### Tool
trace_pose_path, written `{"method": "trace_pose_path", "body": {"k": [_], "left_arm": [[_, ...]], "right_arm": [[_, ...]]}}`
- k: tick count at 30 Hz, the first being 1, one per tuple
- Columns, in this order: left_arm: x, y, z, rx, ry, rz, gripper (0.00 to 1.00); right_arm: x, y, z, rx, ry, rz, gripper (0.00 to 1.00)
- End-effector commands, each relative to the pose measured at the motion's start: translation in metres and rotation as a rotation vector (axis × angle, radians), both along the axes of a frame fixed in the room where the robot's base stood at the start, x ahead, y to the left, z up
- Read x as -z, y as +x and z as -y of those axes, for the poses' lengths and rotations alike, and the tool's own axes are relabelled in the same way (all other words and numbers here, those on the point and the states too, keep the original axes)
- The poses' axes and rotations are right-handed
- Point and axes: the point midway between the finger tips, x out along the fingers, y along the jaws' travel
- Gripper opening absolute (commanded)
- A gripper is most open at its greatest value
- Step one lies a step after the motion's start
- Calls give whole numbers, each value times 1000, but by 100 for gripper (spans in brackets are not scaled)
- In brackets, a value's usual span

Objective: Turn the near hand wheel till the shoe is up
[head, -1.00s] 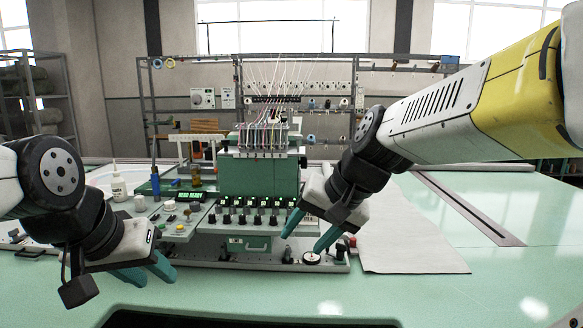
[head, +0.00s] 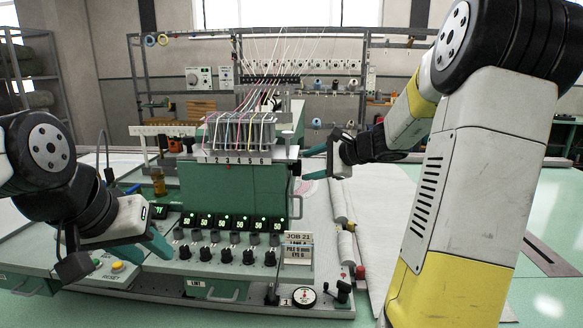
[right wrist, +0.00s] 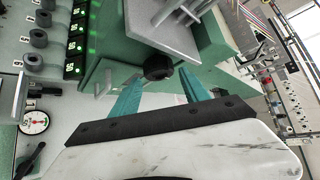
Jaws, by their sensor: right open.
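A dark round knob, which looks like the near hand wheel (right wrist: 158,67), sits on the side of the green machine head (head: 232,190). In the head view it shows small at the head's right side (head: 297,168). My right gripper (head: 314,163) is open. In the right wrist view its two teal fingertips (right wrist: 160,78) lie on either side of the knob, with gaps visible; I see no clear contact. My left gripper (head: 153,246) is over the left of the control panel, fingers apart and empty. I cannot make out the shoe.
Green-lit displays and black knobs (head: 228,256) line the machine's front. A round white dial (head: 304,296) and a small black lever (head: 342,292) stand at the front right. A pale roll (head: 346,255) lies right of the machine. Free table (head: 555,230) lies far right.

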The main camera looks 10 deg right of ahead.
Motion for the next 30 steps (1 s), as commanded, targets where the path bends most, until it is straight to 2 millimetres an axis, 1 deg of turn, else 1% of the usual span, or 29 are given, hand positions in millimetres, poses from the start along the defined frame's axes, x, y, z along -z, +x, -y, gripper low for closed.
{"method": "trace_pose_path", "body": {"k": [3, 7, 17, 21, 23, 24, 25, 30], "left_arm": [[0, 0, 0, 0, 0, 0, 36], [0, 0, 0, 0, 0, 0, 36], [0, 0, 0, 0, 0, 0, 36], [0, 0, 0, 0, 0, 0, 36], [0, 0, 0, 0, 0, 0, 36], [0, 0, 0, 0, 0, 0, 36], [0, 0, 0, 0, 0, 0, 36], [0, 0, 0, 0, 0, 0, 36]], "right_arm": [[8, 13, -9, 0, 2, -2, 53], [13, 21, -16, 0, 0, -1, 53], [15, 24, -18, 0, -1, 0, 53], [15, 24, -18, 0, -1, 0, 26], [15, 24, -18, 0, -1, 0, 14], [15, 24, -18, 0, -1, 0, 6], [15, 24, -18, 0, -2, 0, 4], [14, 24, -18, 0, 1, -9, 4]]}}
